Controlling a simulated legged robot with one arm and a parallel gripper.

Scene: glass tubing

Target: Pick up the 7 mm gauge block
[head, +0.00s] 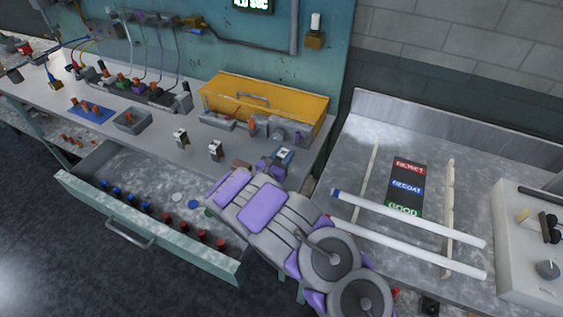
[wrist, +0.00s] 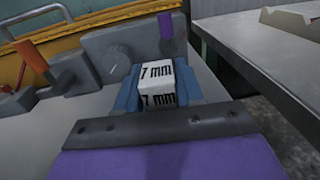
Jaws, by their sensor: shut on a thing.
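The 7 mm gauge block (wrist: 157,84) is a small white block with "7 mm" printed in black on two faces. In the wrist view it sits between the blue jaws of my gripper (wrist: 158,92), which is shut on it. In the head view my gripper (head: 283,157) is at the right end of the workbench, in front of the yellow toolbox. The block is hard to make out there. I cannot tell whether the block touches the bench.
The yellow toolbox (head: 285,100) and a grey device with a knob (wrist: 112,55) stand close behind my gripper. Two small blocks (head: 215,150) stand to the left. An open drawer (head: 95,200) juts out below. A metal table (head: 350,150) with white tubes lies right, across a gap.

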